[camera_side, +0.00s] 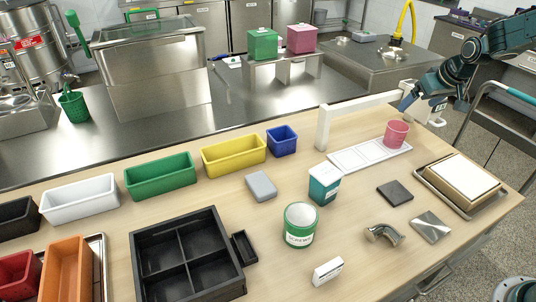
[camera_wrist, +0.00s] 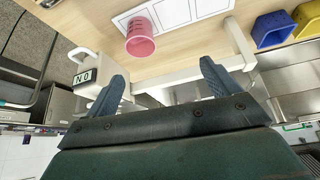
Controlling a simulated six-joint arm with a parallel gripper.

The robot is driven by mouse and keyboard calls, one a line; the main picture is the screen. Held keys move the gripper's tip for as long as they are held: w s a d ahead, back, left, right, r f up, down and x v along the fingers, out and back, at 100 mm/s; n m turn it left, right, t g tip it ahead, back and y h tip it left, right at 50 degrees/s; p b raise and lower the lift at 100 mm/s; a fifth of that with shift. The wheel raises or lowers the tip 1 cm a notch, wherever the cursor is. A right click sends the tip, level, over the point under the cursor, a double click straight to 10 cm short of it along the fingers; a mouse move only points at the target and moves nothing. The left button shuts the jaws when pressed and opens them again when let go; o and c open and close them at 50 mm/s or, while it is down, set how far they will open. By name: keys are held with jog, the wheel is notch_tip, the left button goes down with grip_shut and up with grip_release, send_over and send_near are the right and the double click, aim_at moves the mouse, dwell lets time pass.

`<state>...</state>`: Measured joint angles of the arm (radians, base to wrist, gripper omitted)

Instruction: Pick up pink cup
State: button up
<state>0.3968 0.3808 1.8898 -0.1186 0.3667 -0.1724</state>
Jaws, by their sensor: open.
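The pink cup (camera_side: 397,134) stands upright at the right end of a white, square-marked panel (camera_side: 345,159) on the wooden table. In the wrist view the pink cup (camera_wrist: 140,38) appears near the top, beyond the fingertips and left of centre.
A white bar frame (camera_side: 323,129) runs just behind the panel. A white block with a handle and "NO" label (camera_wrist: 84,76) is near the cup.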

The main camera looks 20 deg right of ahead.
send_near(394, 132)
jog(key=d, duration=0.3)
jog(key=shift+w+x, duration=0.15)
jog(key=shift+x, duration=1.95)
jog(key=shift+w+x, duration=0.15)
jog(key=shift+x, duration=1.9)
jog(key=shift+x, duration=2.5)
jog(key=shift+w+r, duration=0.1)
jog(key=shift+r, duration=0.05)
jog(key=shift+c, duration=0.4)
jog(key=c, duration=1)
